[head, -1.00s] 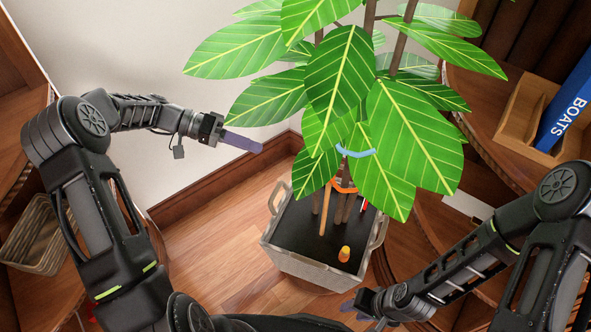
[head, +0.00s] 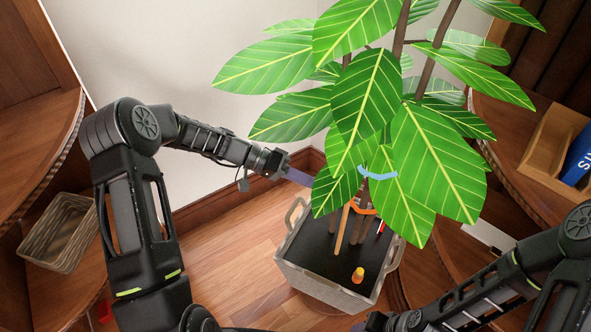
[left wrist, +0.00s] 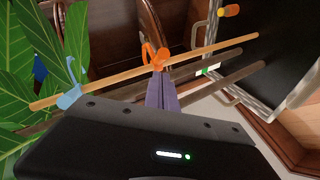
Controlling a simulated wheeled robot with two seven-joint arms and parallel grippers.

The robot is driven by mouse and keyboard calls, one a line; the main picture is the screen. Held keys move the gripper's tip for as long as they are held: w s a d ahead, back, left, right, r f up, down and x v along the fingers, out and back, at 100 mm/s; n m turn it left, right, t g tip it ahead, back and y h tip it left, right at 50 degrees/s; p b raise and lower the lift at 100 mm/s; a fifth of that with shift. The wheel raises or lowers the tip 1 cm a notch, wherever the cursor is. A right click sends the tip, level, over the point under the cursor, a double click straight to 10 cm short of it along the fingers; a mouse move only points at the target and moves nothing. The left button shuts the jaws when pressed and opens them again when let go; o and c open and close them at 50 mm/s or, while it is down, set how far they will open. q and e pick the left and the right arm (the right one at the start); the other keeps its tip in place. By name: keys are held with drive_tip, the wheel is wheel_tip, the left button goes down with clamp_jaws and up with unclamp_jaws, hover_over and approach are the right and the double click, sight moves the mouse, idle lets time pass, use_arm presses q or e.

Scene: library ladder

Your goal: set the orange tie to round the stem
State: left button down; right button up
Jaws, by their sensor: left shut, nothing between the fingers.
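The orange tie (head: 363,210) sits low on the potted plant, at the pale cane (head: 343,230) and brown stems (head: 359,228). In the left wrist view the orange tie (left wrist: 152,54) looks like an open curved band at the cane (left wrist: 110,80); I cannot tell whether it passes round a stem. My left gripper (head: 300,177) is shut and empty, left of the plant. In the left wrist view its purple fingers (left wrist: 162,92) point at the tie, tips close below it; contact is unclear. My right gripper (head: 372,322) is low, partly cut off, by the pot's front.
A blue tie (head: 378,174) is higher up. Large leaves (head: 440,160) hide much of the stems. The grey pot (head: 325,287) has handles and holds an orange-yellow object (head: 357,274). Wooden shelves flank it, with a basket (head: 60,235) left and a book box (head: 552,140) right.

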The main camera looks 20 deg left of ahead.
use_arm(q)
drive_tip(key=shift+s+d+f, duration=0.6)
drive_tip(key=shift+s+d, duration=0.1)
drive_tip(key=shift+d, duration=0.05)
drive_tip(key=shift+t, duration=0.3)
use_arm(e)
drive_tip(key=shift+f, duration=0.1)
